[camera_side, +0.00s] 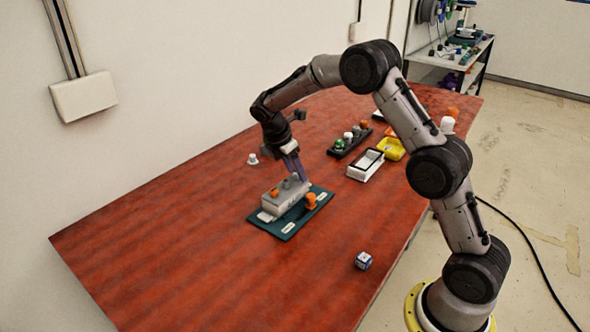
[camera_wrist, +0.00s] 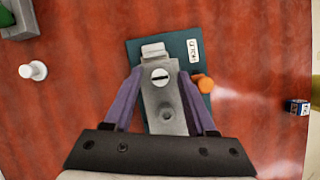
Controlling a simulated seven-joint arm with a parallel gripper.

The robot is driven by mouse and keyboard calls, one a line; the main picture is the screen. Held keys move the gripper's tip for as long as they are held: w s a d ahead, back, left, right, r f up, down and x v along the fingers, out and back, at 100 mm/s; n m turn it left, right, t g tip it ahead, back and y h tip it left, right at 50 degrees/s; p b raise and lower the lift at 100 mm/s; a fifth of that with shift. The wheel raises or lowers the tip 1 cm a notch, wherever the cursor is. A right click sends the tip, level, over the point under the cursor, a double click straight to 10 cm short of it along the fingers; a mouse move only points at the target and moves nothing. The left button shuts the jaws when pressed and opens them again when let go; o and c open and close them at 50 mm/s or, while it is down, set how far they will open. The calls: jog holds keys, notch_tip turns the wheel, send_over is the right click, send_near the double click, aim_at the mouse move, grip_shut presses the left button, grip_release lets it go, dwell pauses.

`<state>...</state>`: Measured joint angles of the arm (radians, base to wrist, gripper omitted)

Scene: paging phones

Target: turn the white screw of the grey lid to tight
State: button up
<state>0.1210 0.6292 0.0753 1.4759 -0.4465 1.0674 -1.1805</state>
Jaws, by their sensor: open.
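The grey lid (camera_wrist: 163,105) lies on a dark teal board (camera_wrist: 130,50), and it also shows in the side view (camera_side: 279,202). The white screw (camera_wrist: 160,76), round with a dark slot, sits near the upper end of the lid in the wrist view. My gripper (camera_wrist: 160,72) is open, with its purple fingers on either side of the lid near the screw. In the side view my gripper (camera_side: 294,170) points down at the lid. An orange spot (camera_side: 274,191) shows on the lid there; I cannot match it in the wrist view. I cannot tell how tight the screw is.
An orange knob (camera_wrist: 204,84) stands just right of the lid on the board. A white peg (camera_wrist: 33,70) is alone at left. A small blue-white cube (camera_side: 363,260) lies at the front. A white tray (camera_side: 365,165) and a yellow bin (camera_side: 391,148) stand behind. The left table area is clear.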

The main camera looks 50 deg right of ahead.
grip_shut()
jog(key=shift+m, duration=0.4)
dwell(0.4)
jog(key=m, duration=0.1)
jog(key=m+g, duration=0.1)
jog(key=m, duration=0.1)
jog(key=shift+w+d+m+g+y, duration=0.1)
jog(key=shift+m+g+y, duration=0.2)
jog(key=m, duration=0.2)
jog(key=m+g+y, duration=0.1)
jog(key=m, duration=0.1)
jog(key=shift+w+d+m, duration=0.1)
jog(key=shift+d+m, duration=0.05)
jog(key=shift+m, duration=0.15)
jog(key=m+y, duration=0.1)
jog(key=m, duration=0.1)
jog(key=m+y, duration=0.1)
jog(key=m, duration=0.1)
jog(key=shift+d+m+g, duration=0.1)
jog(key=shift+m+g, duration=0.2)
jog(key=m+y, duration=0.1)
jog(key=m, duration=0.3)
jog(key=shift+d+y, duration=0.1)
jog(key=shift+y, duration=0.3)
grip_release()
